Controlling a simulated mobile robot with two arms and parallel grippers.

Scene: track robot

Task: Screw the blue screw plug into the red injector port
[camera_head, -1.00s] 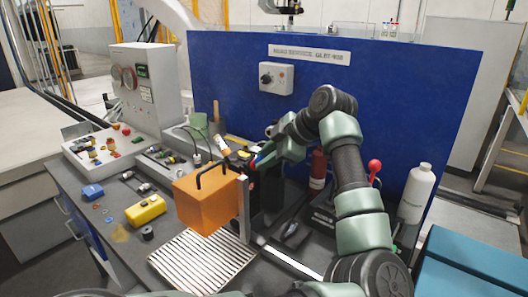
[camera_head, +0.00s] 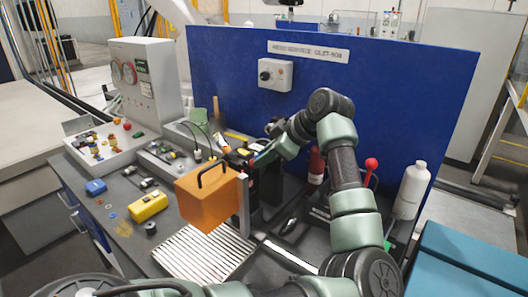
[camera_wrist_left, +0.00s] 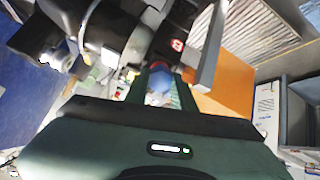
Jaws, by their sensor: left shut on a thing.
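My left gripper (camera_head: 258,160) is at the dark apparatus behind the orange box, in the middle of the head view. In the left wrist view its green fingers (camera_wrist_left: 166,88) are shut on the blue screw plug (camera_wrist_left: 160,82), whose rounded blue end shows between them. A small red patch (camera_wrist_left: 188,75) shows right beside the plug and may be the red injector port. The fingers and plug hide most of it, so I cannot tell whether the plug is seated in it. In the head view the plug is too small and hidden to make out. My right gripper is out of view.
An orange box (camera_head: 207,198) with a black handle and a metal upright (camera_head: 244,205) stand close in front of the gripper. A slatted tray (camera_head: 200,255) lies nearer. A blue panel (camera_head: 370,110) rises behind. A white bottle (camera_head: 411,190) and red-knobbed lever (camera_head: 371,164) stand right.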

